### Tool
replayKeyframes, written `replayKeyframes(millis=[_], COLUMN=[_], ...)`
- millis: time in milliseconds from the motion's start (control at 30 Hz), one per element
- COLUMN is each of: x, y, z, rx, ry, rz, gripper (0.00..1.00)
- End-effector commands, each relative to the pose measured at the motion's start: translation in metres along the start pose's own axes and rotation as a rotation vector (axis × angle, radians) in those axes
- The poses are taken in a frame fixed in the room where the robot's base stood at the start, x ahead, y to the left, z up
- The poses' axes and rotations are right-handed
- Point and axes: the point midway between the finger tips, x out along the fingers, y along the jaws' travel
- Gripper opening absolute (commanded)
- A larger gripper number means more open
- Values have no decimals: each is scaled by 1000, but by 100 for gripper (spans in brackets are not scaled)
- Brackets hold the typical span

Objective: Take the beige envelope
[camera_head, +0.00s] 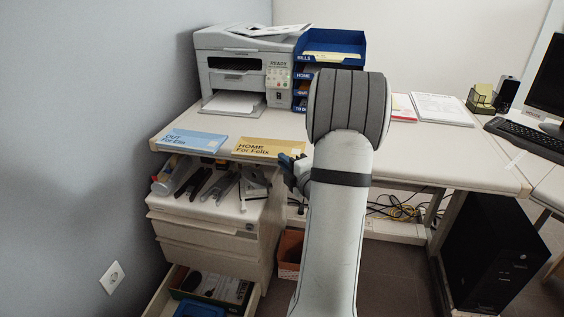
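A beige envelope (268,148) marked "HOME For Felix" lies flat near the front edge of the desk, left of my arm. A blue envelope (192,140) marked "OUT For Ezi" lies to its left. My gripper (292,168) shows only in part, dark and bluish, at the left side of my arm, just below and right of the beige envelope. My arm hides the rest of it. I cannot tell whether its fingers are open or shut, and no held thing shows.
A printer (244,70) and blue stacked trays (349,40) stand at the back of the desk (440,155). Papers (440,108) lie to the right. Below left, tools lie on a drawer cabinet (205,225), whose bottom drawer (158,297) is open.

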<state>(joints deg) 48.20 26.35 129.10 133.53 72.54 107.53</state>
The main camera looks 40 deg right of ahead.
Motion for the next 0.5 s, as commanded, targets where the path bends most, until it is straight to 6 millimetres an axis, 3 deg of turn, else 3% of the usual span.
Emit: replayKeyframes(millis=[300,500], x=[0,0], y=[0,0], z=[0,1], rx=[0,0], ry=[-1,-1], rz=[0,-1], gripper=[0,0])
